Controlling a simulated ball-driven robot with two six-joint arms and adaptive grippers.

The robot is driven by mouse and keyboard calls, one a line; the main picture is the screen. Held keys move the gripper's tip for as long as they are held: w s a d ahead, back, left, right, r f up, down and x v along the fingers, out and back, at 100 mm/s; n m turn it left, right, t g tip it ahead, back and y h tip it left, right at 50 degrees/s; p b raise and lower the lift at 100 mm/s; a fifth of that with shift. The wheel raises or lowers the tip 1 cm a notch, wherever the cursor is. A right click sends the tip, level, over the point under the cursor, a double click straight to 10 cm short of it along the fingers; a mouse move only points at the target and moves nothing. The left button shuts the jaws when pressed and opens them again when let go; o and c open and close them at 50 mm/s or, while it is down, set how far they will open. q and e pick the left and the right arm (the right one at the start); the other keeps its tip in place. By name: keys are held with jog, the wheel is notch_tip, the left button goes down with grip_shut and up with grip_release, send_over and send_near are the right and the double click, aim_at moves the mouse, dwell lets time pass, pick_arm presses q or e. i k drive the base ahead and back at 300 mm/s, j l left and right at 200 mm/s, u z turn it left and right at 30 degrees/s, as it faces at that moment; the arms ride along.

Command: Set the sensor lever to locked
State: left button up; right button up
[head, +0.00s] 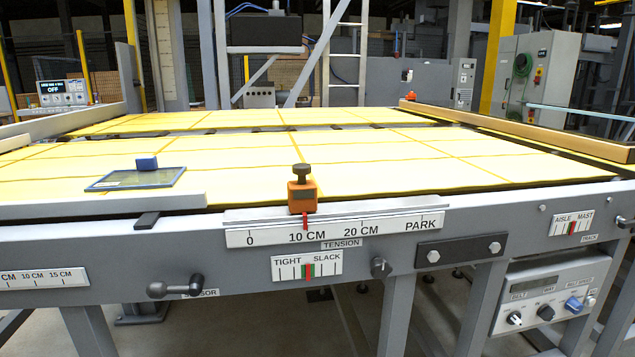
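The sensor lever (176,287) is a dark handle with rounded ends on the front of the grey frame, at the lower left. It lies close to level, its right end slightly higher than its left. It partly covers a small white label (203,292) of which the letters "SOR" show. I cannot read any locked marking beside it. Neither of my grippers is in view, and nothing touches the lever.
An orange slider (302,194) with a dark knob stands on the front scale (336,229), near 10 CM. A control box (545,300) hangs at the lower right. A blue-handled plate (137,178) lies on the yellow table (400,165).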

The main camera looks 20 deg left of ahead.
aim_at(156, 290)
jog(key=u, duration=1.45)
